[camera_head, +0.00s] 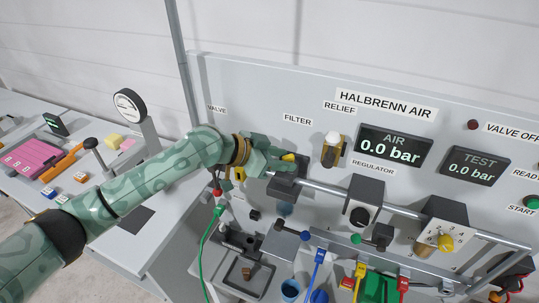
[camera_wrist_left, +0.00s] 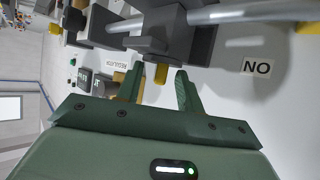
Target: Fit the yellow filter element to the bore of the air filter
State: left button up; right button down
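The yellow filter element (camera_wrist_left: 160,74) shows in the left wrist view as a short yellow cylinder at the underside of a dark block, the air filter (camera_wrist_left: 152,44). The bore itself is hidden, so how deep the element sits cannot be told. My left gripper (camera_wrist_left: 160,70) is open, with one finger on each side of the element and a visible gap to both. In the head view my left gripper (camera_head: 287,162) is in front of the panel below the FILTER label, with a bit of yellow (camera_head: 289,157) showing at its fingers. My right gripper is not in view.
A metal pipe (camera_head: 330,189) runs right from the filter to the regulator block (camera_head: 362,203). The relief valve (camera_head: 332,150) stands close to the right of my left gripper. Below are a dark tray (camera_head: 244,277), a green hose (camera_head: 204,245) and colored tools.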

pick_arm(q)
jog(key=b+v, duration=0.2)
jog(key=v, duration=1.4)
jog(key=shift+b, duration=0.4)
jog(key=shift+a+f, duration=0.1)
